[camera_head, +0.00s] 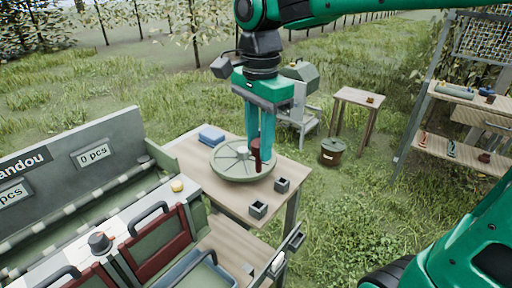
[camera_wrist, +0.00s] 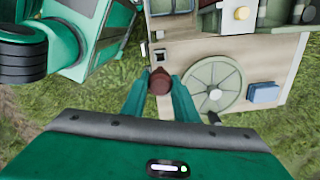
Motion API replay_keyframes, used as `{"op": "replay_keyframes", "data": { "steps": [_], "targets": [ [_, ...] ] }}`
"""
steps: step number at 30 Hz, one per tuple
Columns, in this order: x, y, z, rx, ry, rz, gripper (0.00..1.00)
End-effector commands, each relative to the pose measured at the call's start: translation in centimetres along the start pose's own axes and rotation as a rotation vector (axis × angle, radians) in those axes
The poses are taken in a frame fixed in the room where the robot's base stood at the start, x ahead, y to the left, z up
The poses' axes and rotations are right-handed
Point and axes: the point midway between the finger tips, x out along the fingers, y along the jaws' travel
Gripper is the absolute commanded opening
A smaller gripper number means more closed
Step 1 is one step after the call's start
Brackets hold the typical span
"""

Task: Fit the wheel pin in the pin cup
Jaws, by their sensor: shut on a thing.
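My gripper (camera_head: 261,158) points down and is shut on the dark red wheel pin (camera_head: 256,150). In the wrist view the pin (camera_wrist: 160,82) sits between the two teal fingertips (camera_wrist: 159,90). In the head view the pin overlaps the right part of the pale green spoked wheel (camera_head: 228,162), which lies on the wooden table; its exact height above the table is unclear. I cannot tell which is the pin cup. Both look empty.
A blue block (camera_head: 211,134) lies behind the wheel on the table (camera_head: 228,197). A sorting bench (camera_head: 75,170) with a yellow knob (camera_head: 177,186) stands to the left. A bucket (camera_head: 332,152), a small stool table (camera_head: 359,97) and a shelf (camera_head: 465,97) stand on the grass beyond.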

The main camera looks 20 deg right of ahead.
Motion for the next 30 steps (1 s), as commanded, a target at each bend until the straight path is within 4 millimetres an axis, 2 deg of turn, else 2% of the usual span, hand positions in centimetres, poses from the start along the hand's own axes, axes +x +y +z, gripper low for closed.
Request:
{"op": "replay_keyframes", "data": {
  "steps": [18,30],
  "targets": [
    [-3.0,0.0,0.0,-0.001,0.0,0.0,0.03],
    [-2.8,0.0,0.0,-0.001,-0.001,0.001,0.03]
  ]
}}
